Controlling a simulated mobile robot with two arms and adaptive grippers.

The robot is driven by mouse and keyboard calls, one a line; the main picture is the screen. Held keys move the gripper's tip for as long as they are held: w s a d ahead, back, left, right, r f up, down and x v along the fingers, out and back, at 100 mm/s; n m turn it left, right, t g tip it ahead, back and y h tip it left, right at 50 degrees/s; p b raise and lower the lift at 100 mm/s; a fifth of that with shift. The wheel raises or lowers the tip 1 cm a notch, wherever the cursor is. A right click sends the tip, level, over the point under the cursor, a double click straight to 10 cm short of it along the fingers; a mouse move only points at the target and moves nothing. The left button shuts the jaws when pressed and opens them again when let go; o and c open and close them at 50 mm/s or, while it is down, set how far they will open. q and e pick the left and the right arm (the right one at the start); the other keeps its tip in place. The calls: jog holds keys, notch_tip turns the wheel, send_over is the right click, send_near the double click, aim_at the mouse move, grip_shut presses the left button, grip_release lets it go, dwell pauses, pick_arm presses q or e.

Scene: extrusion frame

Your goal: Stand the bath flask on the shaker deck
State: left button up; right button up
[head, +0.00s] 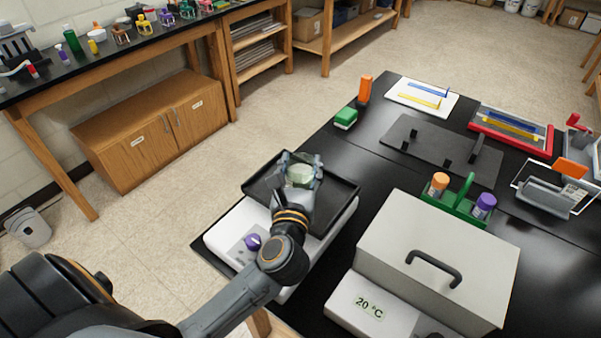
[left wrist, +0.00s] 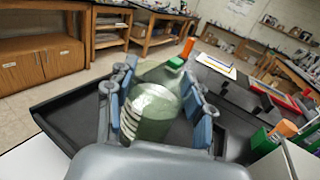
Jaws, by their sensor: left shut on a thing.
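The bath flask (head: 300,174) is a clear flask with pale green contents. My left gripper (head: 299,166) is shut around it, with fingers on both sides, over the black tray-like shaker deck (head: 338,191). In the left wrist view the flask (left wrist: 152,108) stands between the blue-padded fingers (left wrist: 155,105), with the deck (left wrist: 68,112) around and beneath it. The flask looks roughly upright. Its base is hidden, so I cannot tell whether it touches the deck. The white shaker body (head: 226,232) has a purple knob. My right gripper is not in view.
The closed grey water bath (head: 438,255), marked 20 °C, stands right of the shaker. A green rack (head: 452,205) with orange- and purple-capped bottles is behind it. A green-topped block (head: 346,117) and an orange-capped item (head: 364,88) stand at the bench's back edge.

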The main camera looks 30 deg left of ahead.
pick_arm(q)
jog(key=shift+f, duration=0.1)
jog(key=o, duration=1.2)
